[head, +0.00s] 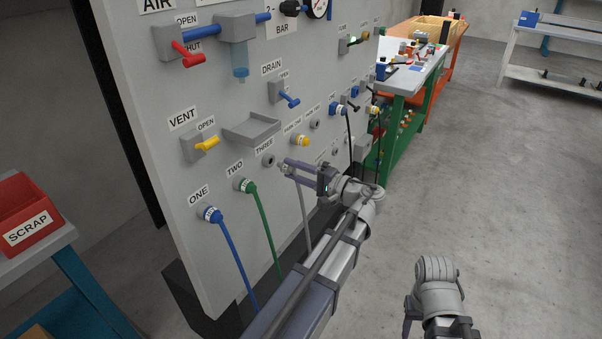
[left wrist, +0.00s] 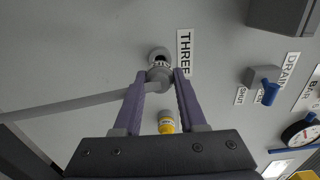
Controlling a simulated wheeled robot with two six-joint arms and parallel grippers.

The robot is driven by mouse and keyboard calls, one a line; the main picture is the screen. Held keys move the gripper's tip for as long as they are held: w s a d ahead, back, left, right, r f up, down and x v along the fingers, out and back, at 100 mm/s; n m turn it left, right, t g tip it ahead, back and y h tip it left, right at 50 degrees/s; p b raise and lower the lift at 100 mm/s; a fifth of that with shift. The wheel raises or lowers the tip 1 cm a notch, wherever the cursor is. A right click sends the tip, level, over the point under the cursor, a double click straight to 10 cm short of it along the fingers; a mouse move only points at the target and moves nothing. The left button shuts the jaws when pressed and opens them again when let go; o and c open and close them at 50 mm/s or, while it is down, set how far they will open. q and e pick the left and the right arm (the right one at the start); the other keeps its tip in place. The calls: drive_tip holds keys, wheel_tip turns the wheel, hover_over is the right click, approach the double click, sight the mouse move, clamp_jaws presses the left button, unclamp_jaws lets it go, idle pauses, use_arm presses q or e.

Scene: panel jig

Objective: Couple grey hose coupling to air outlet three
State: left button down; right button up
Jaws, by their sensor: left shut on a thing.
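The panel's air outlet three (head: 268,160) is a small round grey port under the THREE label. It also shows in the left wrist view (left wrist: 158,53). My left gripper (head: 284,168) is shut on the grey hose coupling (left wrist: 160,74) just in front of that outlet. In the head view a small gap seems to separate coupling and outlet; the left wrist view shows them nearly in line, so contact is unclear. The grey hose (head: 306,215) hangs from the coupling. My right arm shows at the lower right; its fingers are not clear.
A blue coupling (head: 211,214) sits on outlet one and a green one (head: 243,185) on outlet two. A yellow fitting (head: 301,140) is to the right of three. A grey shelf (head: 251,130) juts out above. The floor to the right is clear.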

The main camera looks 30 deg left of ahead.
sight(282, 165)
use_arm(q)
drive_tip(key=shift+a, duration=0.55)
drive_tip(key=shift+w+a, duration=0.1)
drive_tip(key=shift+a, duration=1.35)
idle(1.1)
drive_tip(key=shift+c, duration=1.9)
unclamp_jaws()
drive_tip(key=d, duration=0.8)
drive_tip(key=shift+s, duration=0.3)
drive_tip(key=shift+a, duration=0.1)
